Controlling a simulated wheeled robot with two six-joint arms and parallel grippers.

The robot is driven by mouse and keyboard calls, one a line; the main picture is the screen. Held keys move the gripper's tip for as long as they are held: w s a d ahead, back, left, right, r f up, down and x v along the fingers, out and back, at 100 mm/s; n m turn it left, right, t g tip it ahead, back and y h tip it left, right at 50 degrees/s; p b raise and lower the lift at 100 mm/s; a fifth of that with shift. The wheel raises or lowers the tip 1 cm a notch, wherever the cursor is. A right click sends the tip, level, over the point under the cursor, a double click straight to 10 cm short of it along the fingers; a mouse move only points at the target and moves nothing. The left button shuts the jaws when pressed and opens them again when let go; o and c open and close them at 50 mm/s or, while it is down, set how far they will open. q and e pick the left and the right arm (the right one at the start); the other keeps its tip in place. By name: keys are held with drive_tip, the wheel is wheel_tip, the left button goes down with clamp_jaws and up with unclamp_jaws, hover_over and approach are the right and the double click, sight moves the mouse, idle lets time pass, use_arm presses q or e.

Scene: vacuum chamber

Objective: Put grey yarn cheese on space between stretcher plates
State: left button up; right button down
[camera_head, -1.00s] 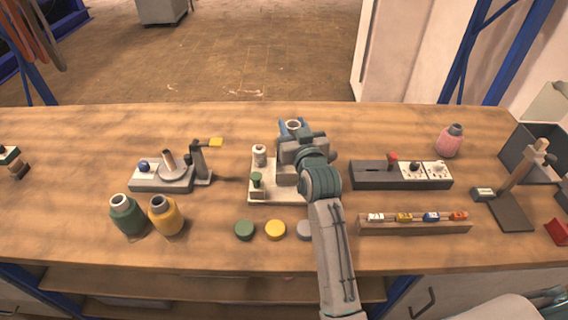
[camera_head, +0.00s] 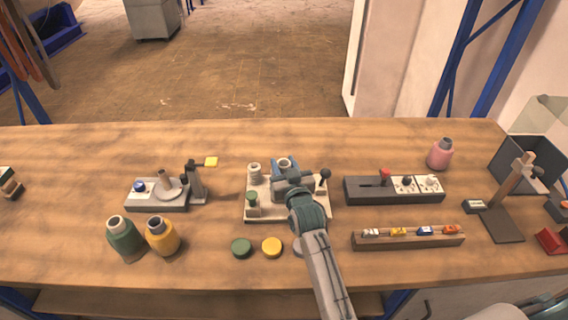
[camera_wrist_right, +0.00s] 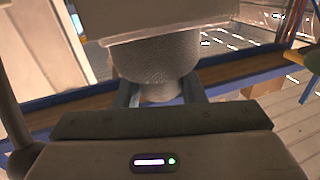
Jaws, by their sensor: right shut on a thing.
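The grey yarn cheese (camera_head: 284,163) is held in my right gripper (camera_head: 287,172), over the back middle of the pale stretcher base (camera_head: 250,211). In the right wrist view the grey textured cheese (camera_wrist_right: 155,62) sits between the fingers, with a pale flat part covering its upper end. The base has a white spool-like post (camera_head: 254,172) and a green-topped post (camera_head: 252,200) at left, and a black knob (camera_head: 325,174) at right. My gripper and arm hide the plates and the space between them; I cannot tell whether the cheese touches them. My left gripper is out of view.
Green (camera_head: 124,240) and yellow (camera_head: 162,238) yarn cheeses stand at left, near a winder-like device (camera_head: 150,200). Green (camera_head: 241,248) and yellow (camera_head: 272,247) discs lie in front. A dark control box (camera_head: 360,190) and a wooden rack (camera_head: 400,240) stand close at right.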

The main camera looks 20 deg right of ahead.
drive_tip(key=c, duration=0.9)
unclamp_jaws()
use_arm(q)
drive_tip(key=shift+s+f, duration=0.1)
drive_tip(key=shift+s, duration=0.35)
use_arm(e)
drive_tip(key=shift+r, duration=0.1)
use_arm(q)
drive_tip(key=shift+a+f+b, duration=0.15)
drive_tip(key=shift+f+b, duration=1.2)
drive_tip(key=shift+b, duration=0.05)
use_arm(e)
drive_tip(key=shift+s+a, duration=0.1)
drive_tip(key=shift+s, duration=5.95)
